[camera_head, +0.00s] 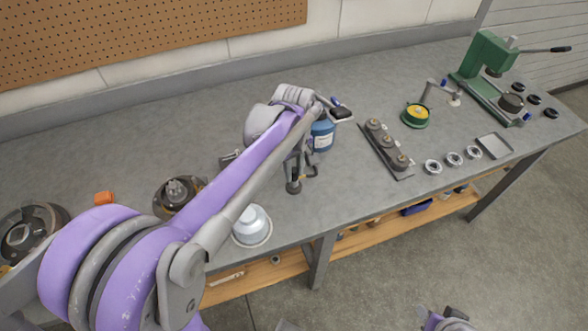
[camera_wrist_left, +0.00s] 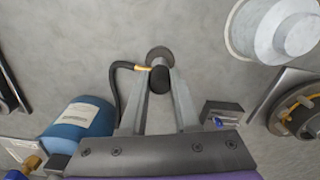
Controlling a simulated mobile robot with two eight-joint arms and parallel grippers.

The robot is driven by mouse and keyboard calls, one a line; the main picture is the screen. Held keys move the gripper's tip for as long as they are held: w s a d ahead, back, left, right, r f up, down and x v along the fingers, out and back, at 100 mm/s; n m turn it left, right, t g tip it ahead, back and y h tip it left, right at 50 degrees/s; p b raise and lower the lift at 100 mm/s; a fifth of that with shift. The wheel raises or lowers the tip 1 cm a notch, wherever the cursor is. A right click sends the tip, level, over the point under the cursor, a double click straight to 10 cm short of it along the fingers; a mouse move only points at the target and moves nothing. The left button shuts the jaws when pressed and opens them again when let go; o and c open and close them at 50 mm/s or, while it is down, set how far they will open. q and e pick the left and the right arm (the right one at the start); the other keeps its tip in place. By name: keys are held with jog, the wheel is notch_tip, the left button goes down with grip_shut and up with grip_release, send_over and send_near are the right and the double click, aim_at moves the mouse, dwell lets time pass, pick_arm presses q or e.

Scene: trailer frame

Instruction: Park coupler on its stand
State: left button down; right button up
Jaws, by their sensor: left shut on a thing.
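My left gripper (camera_head: 300,172) is over the middle of the grey bench, pointing down. In the left wrist view its two fingers (camera_wrist_left: 160,82) are shut on a dark cylindrical coupler (camera_wrist_left: 159,78), with a black hose with a yellow end beside it. In the head view the coupler (camera_head: 294,187) shows just under the fingers. A round grey disc shows beyond it in the wrist view; I cannot tell whether they touch. A small grey bracket (camera_wrist_left: 222,115), perhaps the stand, is right of the fingers there and also shows in the head view (camera_head: 230,157).
A blue canister (camera_head: 322,135) stands close behind my gripper. A white bowl-like part (camera_head: 252,227) is at the front edge and a dark round part (camera_head: 178,194) is left. A tray of weights (camera_head: 385,150) and a green press (camera_head: 488,70) are right. Bench surface between is clear.

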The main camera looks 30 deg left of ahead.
pick_arm(q)
jog(key=shift+f, duration=0.2)
dwell(0.5)
jog(key=shift+c, duration=0.8)
grip_release()
jog(key=shift+r, duration=0.1)
jog(key=shift+r+p, duration=2.15)
jog(key=shift+r, duration=1.3)
pick_arm(e)
jog(key=r, duration=0.1)
jog(key=w+r, duration=0.1)
jog(key=r, duration=0.3)
jog(key=shift+w+r, duration=0.15)
jog(key=shift+w, duration=0.1)
